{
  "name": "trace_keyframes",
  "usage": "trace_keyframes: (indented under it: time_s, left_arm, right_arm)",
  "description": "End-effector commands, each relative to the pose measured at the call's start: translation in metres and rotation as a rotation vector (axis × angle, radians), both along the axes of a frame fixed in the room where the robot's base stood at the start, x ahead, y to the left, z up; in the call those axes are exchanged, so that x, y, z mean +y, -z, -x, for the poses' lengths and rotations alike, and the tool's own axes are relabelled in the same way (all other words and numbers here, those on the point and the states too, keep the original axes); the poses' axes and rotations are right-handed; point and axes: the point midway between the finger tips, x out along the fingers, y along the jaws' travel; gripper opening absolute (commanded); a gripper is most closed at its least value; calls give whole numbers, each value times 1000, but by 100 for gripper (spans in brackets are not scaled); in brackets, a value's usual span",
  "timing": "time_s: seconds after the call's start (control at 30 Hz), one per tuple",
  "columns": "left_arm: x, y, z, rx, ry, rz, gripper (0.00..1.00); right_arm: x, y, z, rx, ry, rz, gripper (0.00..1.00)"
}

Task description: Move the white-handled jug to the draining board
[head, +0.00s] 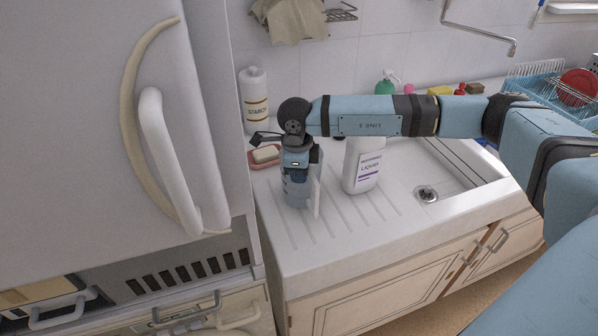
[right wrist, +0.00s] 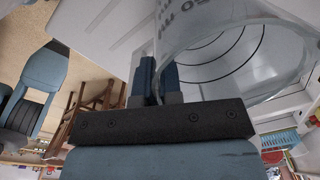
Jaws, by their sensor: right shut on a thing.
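The white-handled jug is a clear, grey-looking jug (head: 296,192) with an upright white handle (head: 316,192). It is upright over the ridged draining board (head: 340,218), left of the sink. I cannot tell whether its base touches the board. My right gripper (head: 297,172) points down at the jug's top, shut on the jug, and hides part of its upper body. In the right wrist view the fingers (right wrist: 158,82) are close together beside the jug's clear wall (right wrist: 235,50), which has dark rings and printed marks. My left gripper is not in view.
A white liquid bottle (head: 364,170) stands just right of the jug. A soap dish (head: 265,156) and a starch bottle (head: 254,100) stand behind it. The sink (head: 455,165) is to the right and a tall white fridge (head: 90,130) to the left. The board's front is clear.

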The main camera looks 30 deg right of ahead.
Motion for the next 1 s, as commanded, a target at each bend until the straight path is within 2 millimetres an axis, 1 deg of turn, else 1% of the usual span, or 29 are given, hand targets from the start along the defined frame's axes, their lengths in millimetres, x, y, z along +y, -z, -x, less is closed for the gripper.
trace_keyframes:
  time_s: [0.23,0.37,0.4,0.47,0.5,0.73,0.83,0.87,0.97,1.0]
  left_arm:
    - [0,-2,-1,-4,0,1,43]
    - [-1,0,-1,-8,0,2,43]
    - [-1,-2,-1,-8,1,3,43]
    - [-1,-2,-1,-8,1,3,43]
    - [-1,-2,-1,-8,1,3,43]
    - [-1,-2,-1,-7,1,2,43]
    - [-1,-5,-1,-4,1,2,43]
    - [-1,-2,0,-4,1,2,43]
    - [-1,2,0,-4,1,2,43]
    - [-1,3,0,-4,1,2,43]
  right_arm:
    - [0,2,0,-2,0,1,0]
    - [0,6,0,-2,0,1,0]
    - [0,4,0,-2,0,1,15]
    - [0,4,0,-2,0,1,29]
    - [0,4,0,-1,0,0,32]
    - [0,4,0,-2,0,1,32]
    - [0,-1,0,-2,0,1,32]
    - [0,-2,-1,-3,0,0,32]
    - [0,-15,-1,-5,1,0,32]
    - [1,-23,-1,-6,0,0,32]
